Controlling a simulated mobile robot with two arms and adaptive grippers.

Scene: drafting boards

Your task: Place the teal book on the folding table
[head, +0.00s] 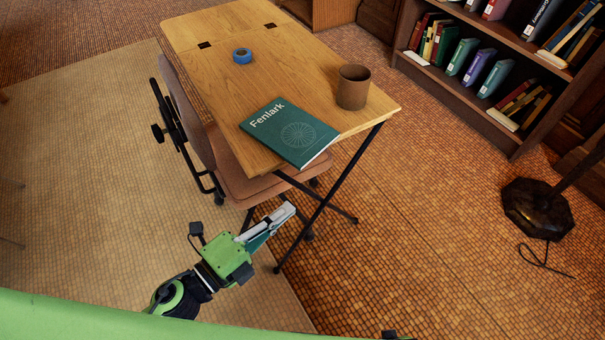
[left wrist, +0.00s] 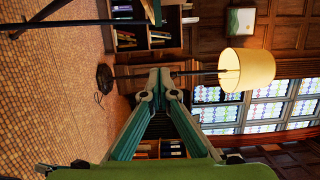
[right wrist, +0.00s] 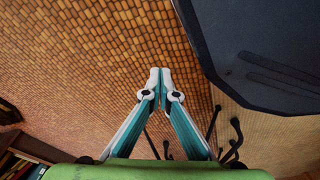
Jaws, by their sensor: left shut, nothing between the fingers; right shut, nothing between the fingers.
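The teal book (head: 290,136) lies flat, cover up, on the wooden folding table (head: 205,28) in the head view. It rests at the near end, its lower edge close to the table's edge. My left gripper (head: 284,214) is shut and empty, lower in the picture than the table's near end and apart from the book. Its shut fingers also show in the left wrist view (left wrist: 160,80), with no book there. My right gripper (right wrist: 160,78) is shut and empty in the right wrist view, with tiled floor behind it.
A brown cup (head: 353,87) and blue tape roll (head: 242,56) stand on the table. A brown chair (head: 190,95) is tucked at its left side. A bookcase (head: 480,110) and lamp base (head: 538,208) are at right. A dark panel (right wrist: 265,50) shows near the right gripper.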

